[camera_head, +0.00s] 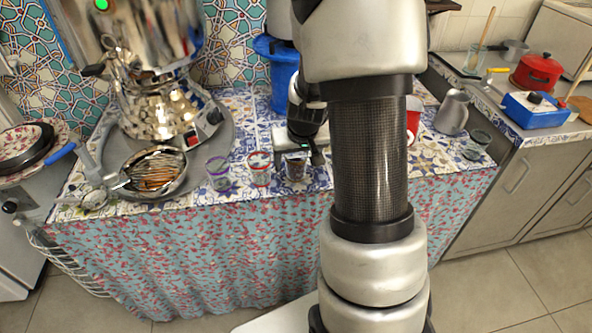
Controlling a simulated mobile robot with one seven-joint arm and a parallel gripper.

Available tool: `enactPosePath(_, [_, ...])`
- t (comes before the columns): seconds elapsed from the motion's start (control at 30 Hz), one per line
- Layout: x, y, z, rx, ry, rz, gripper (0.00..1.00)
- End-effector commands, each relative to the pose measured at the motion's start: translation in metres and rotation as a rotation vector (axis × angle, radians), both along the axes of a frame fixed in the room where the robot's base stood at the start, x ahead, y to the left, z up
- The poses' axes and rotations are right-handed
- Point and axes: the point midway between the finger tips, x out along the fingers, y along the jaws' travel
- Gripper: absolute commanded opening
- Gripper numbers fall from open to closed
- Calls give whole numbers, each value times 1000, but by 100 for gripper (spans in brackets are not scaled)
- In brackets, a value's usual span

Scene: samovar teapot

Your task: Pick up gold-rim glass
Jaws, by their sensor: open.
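Three small glasses stand in a row near the front edge of the patterned counter. The right one (296,169) has a dark, brownish upper part and looks like the gold-rim glass, though its rim is too small to be sure. The middle glass (259,172) has a red rim, and the left glass (218,176) has a purple rim. My gripper (299,155) is open, just above and behind the right glass. Whether its fingers are around that glass or only near it I cannot tell. My arm hides the counter to the right of it.
A large samovar (158,105) stands at the back left, with a metal bowl (180,187) in front. A blue bucket (281,85) is behind my gripper. A metal pitcher (452,112) and a dark glass (477,145) stand at the right. A red pot (537,73) is farther right.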

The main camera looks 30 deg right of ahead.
Motion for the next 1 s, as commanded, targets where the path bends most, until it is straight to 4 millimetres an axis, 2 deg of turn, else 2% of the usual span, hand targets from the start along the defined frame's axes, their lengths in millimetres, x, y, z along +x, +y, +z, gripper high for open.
enactPosePath(0.23, [2,-1,-2,0,-2,0,66])
enactPosePath(0.5, [1,0,-2,0,-1,0,21])
enactPosePath(0.8, [2,-1,-1,0,-2,0,19])
enactPosePath(1.0, [2,0,7,-1,-3,1,19])
